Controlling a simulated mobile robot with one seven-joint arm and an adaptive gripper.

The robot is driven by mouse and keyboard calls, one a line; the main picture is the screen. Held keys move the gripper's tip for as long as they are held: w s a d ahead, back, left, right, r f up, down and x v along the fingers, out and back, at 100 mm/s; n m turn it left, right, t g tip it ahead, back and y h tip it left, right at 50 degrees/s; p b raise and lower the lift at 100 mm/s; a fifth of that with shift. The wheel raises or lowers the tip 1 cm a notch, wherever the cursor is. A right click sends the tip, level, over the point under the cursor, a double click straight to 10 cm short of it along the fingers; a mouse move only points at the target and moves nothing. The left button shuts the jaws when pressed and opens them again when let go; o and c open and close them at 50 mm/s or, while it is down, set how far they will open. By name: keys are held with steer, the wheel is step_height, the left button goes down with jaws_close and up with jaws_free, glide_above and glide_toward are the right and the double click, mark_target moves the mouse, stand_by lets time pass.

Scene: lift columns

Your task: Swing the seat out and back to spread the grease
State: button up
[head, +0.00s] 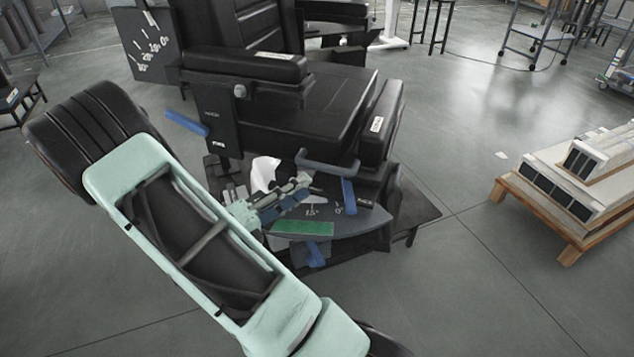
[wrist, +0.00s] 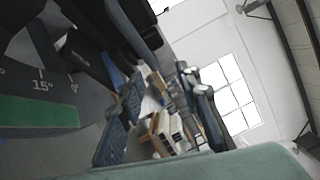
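The black seat (head: 315,105) has a padded armrest (head: 250,65) and stands over a dark base. A grey plate (head: 350,222) with angle marks fans out below the seat. A green strip (head: 303,228) lies on it; the strip also shows in the wrist view (wrist: 35,112). A blue lever (head: 348,194) hangs under the seat's front, beside a grey bar handle (head: 328,164). My gripper (head: 312,190) is just left of the blue lever, above the plate. Its ridged fingers stand apart in the wrist view (wrist: 160,112), with nothing seen between them. Any grease cannot be made out.
A blue lever (head: 187,123) sticks out at the seat's left side, and another blue piece (head: 317,252) sits below the plate. A wooden pallet (head: 570,215) with white boxes stands at the right. The floor between seat and pallet is clear.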

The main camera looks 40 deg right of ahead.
mark_target(323, 170)
steer(key=w+d+n+t+b, duration=0.1)
steer(key=d, duration=0.2)
steer(key=w+d+n+t+b, duration=0.1)
steer(key=d, duration=0.2)
steer(key=w+d+f+n+b, duration=0.1)
steer(key=w+d, duration=0.1)
steer(key=d, duration=0.2)
steer(key=shift+w+n+t+h, duration=0.1)
steer(key=shift+n+t+h, duration=0.2)
steer(key=shift+n+t, duration=0.1)
steer(key=shift+c, duration=0.7)
jaws_close()
